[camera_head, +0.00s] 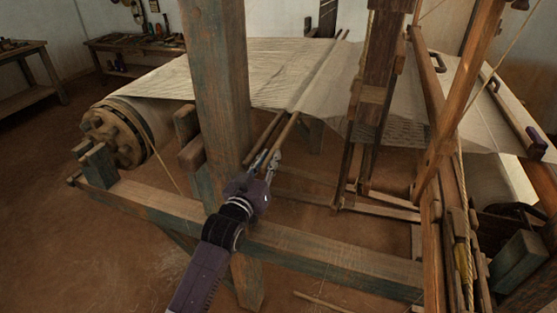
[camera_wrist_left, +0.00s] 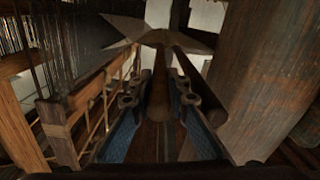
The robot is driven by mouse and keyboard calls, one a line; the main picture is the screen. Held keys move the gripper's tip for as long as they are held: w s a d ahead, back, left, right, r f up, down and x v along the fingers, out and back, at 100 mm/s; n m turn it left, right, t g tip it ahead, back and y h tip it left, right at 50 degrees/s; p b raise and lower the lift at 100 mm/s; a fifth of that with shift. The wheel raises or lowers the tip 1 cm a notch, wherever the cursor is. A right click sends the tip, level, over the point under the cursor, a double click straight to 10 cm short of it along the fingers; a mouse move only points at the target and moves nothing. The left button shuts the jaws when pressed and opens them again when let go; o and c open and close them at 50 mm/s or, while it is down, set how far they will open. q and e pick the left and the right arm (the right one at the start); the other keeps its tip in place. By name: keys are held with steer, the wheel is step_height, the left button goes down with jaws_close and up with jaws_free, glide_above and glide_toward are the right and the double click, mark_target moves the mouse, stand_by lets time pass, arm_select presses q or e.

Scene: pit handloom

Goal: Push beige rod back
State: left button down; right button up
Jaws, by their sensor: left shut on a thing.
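The beige rod (camera_head: 287,129) is one of two slim rods that slope from the warp sheet down toward the front of the loom. My left gripper (camera_head: 267,161) is shut on its near end, just right of the thick front post. In the left wrist view the rod (camera_wrist_left: 160,85) runs away from me between the two fingers of the gripper (camera_wrist_left: 160,105). The second, darker rod (camera_head: 266,131) lies close beside it, on the left in the head view. My right gripper is not in view.
The thick post (camera_head: 222,80) stands close left of my gripper. My left arm passes over a low front beam (camera_head: 310,262). The warp sheet (camera_head: 270,62) spreads above and behind. Upright loom frames (camera_head: 370,95) stand to the right, and a large cloth roller (camera_head: 120,130) is at left.

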arm_select(q)
steer(key=shift+a, duration=0.15)
steer(key=c, duration=1.8)
jaws_free()
steer(key=shift+a, duration=0.15)
steer(key=shift+c, duration=0.2)
